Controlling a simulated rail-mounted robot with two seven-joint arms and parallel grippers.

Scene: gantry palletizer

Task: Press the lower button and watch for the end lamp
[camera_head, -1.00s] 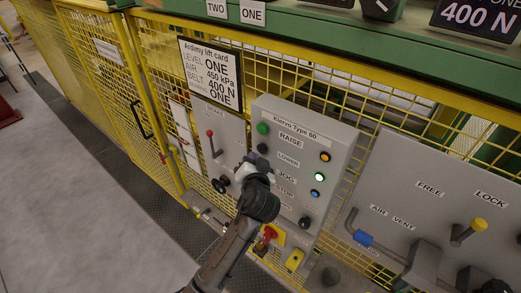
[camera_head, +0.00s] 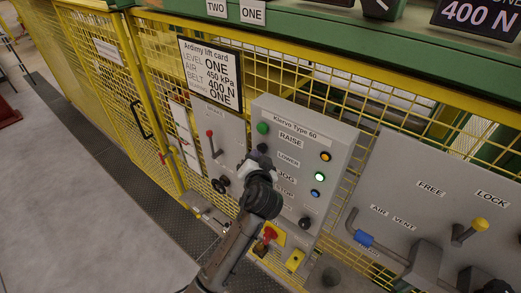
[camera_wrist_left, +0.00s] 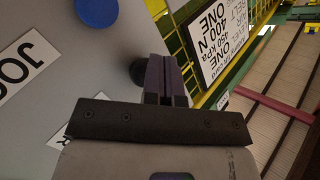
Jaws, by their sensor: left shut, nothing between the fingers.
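The grey Kiervo Type 60 panel (camera_head: 296,122) carries a black button (camera_head: 262,148) left of the LOWER label (camera_head: 288,159). My left gripper (camera_head: 259,158) is shut and empty, its tips just below or at this button; contact cannot be told. In the left wrist view the purple fingers (camera_wrist_left: 166,75) are together, and the dark round button (camera_wrist_left: 137,72) shows beside them, partly hidden. On the panel's right side are an amber lamp (camera_head: 325,156), a brightly lit pale green lamp (camera_head: 320,176) and a blue lamp (camera_head: 316,193). Which is the end lamp cannot be read.
A green button (camera_head: 263,128) sits above by RAISE. A blue button (camera_wrist_left: 97,12) shows near JOG in the wrist view. A red-handled lever (camera_head: 211,142) is to the left, a red switch (camera_head: 268,234) below. Yellow mesh fencing (camera_head: 300,75) stands behind.

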